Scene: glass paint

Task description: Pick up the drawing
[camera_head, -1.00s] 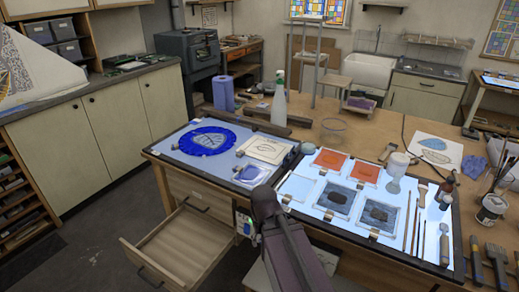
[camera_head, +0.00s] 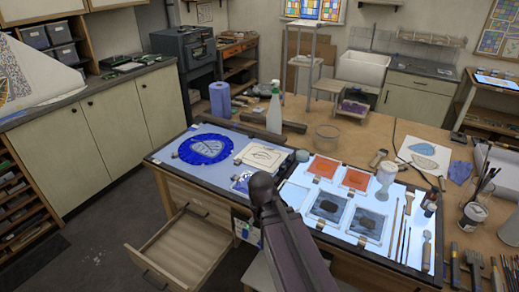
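A cream sheet with a dark line drawing (camera_head: 264,154) lies flat on the left lit panel, right of a round blue glass piece (camera_head: 205,149). Another white sheet with a blue leaf-like shape (camera_head: 424,151) lies on the wooden bench at the right; I cannot tell which one is the drawing meant. My dark arm reaches up from the bottom centre to the front edge of the panels, below the cream sheet. My gripper's fingers do not show. A small blue and white piece (camera_head: 241,182) lies just left of the arm's end.
An open drawer (camera_head: 180,247) juts out under the bench. The right lit panel holds orange panes (camera_head: 323,167), dark panes (camera_head: 328,206), a white goblet-like vessel (camera_head: 387,176) and brushes. Floor at the left is clear.

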